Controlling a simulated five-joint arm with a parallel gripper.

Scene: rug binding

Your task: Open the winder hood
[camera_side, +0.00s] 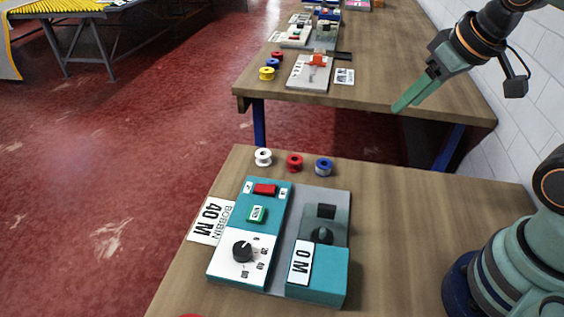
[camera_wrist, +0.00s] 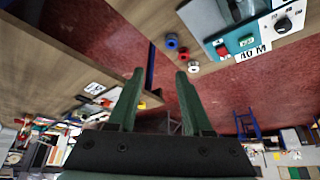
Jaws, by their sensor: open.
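The winder (camera_side: 268,284) is a teal and grey machine on the near table. My gripper (camera_side: 401,107) is in the air at upper right, well away from the hood. In the wrist view my gripper (camera_wrist: 158,77) is open and empty; the winder (camera_wrist: 236,44) shows at upper right, partly cut off.
White (camera_side: 263,157), red (camera_side: 295,162) and blue (camera_side: 324,167) spools stand behind the winder. A "40 M BOBBIN" card (camera_side: 209,221) lies at its left. Another table (camera_side: 400,75) with similar equipment stands beyond a gap.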

